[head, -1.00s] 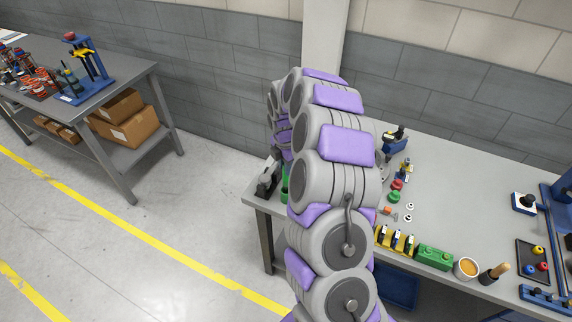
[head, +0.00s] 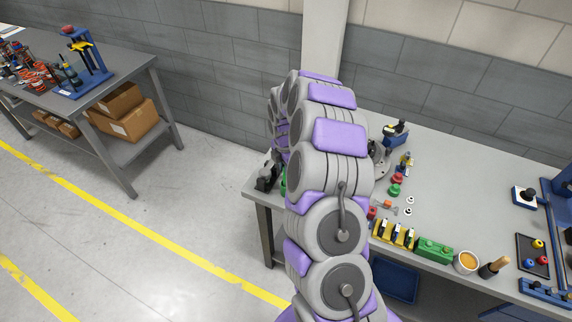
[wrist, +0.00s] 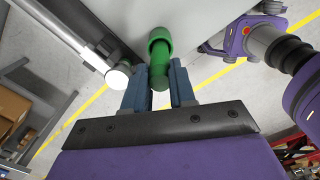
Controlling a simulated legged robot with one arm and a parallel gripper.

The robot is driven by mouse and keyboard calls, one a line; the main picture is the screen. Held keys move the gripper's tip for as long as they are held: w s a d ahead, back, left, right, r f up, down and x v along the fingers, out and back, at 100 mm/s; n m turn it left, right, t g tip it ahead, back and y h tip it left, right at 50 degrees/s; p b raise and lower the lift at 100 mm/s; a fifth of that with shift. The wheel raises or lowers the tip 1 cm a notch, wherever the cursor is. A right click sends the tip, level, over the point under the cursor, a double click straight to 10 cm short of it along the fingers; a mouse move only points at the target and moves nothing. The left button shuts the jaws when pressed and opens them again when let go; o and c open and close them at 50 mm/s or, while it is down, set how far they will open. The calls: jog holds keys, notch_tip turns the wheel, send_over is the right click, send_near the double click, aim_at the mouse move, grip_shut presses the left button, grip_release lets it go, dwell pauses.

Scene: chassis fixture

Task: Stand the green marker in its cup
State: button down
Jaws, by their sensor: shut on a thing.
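The green marker (wrist: 160,60) is between the two blue fingers of my gripper (wrist: 160,86) in the wrist view, and the gripper is shut on it. Its far end is wider than the part near the fingers. In the head view my arm hides the gripper, and only a bit of green (head: 283,186) shows at the arm's left edge. I cannot tell which cup belongs to the marker. A pale cup with orange contents (head: 467,262) and a dark holder with a wooden handle (head: 489,269) stand at the bench's front edge.
The grey workbench (head: 450,190) has clear room in its middle. A yellow rack (head: 394,235) and a green block (head: 434,249) line its front edge. A black device (head: 267,176) sits at the left corner. A white-ended bar (wrist: 118,76) is close left of the fingers in the wrist view.

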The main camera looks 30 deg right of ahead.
jog(key=shift+f, duration=0.6)
jog(key=c, duration=0.8)
grip_release()
jog(key=shift+c, duration=0.2)
jog(key=shift+r, duration=0.15)
jog(key=shift+r+p, duration=1.5)
jog(key=shift+r, duration=2.9)
jog(key=shift+a, duration=0.1)
